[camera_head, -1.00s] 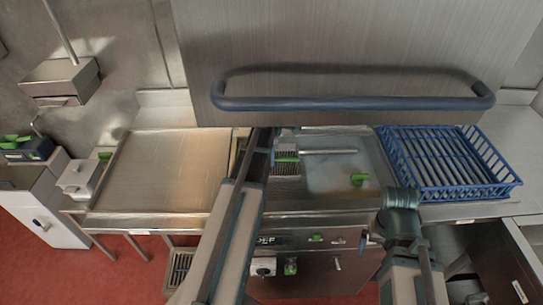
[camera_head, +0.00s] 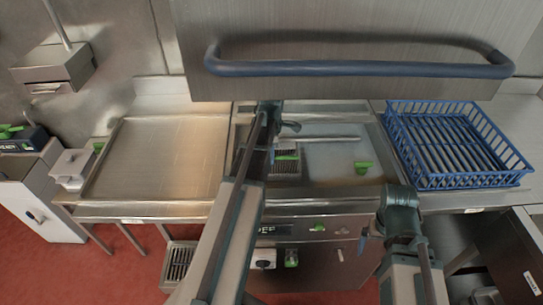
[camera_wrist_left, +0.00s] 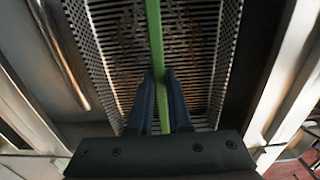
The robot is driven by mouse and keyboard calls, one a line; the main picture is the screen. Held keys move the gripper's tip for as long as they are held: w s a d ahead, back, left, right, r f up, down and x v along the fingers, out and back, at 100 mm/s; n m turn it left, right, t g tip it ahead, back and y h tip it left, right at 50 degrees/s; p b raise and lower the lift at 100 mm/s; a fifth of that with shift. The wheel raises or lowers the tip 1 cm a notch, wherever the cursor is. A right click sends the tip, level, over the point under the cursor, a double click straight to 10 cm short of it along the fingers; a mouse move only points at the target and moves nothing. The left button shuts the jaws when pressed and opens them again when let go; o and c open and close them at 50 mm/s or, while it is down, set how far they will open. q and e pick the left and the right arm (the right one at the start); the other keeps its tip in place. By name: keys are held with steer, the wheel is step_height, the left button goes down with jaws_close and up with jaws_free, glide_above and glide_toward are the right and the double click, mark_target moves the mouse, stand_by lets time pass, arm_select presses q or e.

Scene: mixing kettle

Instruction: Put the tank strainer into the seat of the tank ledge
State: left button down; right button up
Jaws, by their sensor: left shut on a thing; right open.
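The tank strainer (camera_head: 286,168) is a grey slotted metal basket with a green bar handle (camera_wrist_left: 155,40). My left gripper (camera_wrist_left: 161,80) is shut on that handle. In the head view the strainer is at the left part of the kettle tank (camera_head: 335,160), and my left forearm hides part of that area. In the left wrist view the strainer fills the middle, with bare metal to the left and a dark gap to the right. The seat of the tank ledge cannot be made out clearly. My right gripper (camera_head: 372,238) is low in front of the kettle, empty and apart from the strainer.
A blue wire basket (camera_head: 455,150) stands right of the tank. A bare steel worktop (camera_head: 160,155) lies to the left. A raised lid with a thick blue handle bar (camera_head: 360,69) stands behind the tank. A green part (camera_head: 363,167) is in the tank's right half.

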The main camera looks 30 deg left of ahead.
arm_select(q)
steer(key=shift+f, duration=0.2)
stand_by(0.5)
steer(key=shift+f+b, duration=1.6)
steer(key=shift+b, duration=0.15)
steer(key=shift+f, duration=0.2)
steer(key=shift+c, duration=1.4)
jaws_free()
steer(key=shift+r, duration=0.15)
steer(key=shift+r+p, duration=3.4)
steer(key=shift+r, duration=0.05)
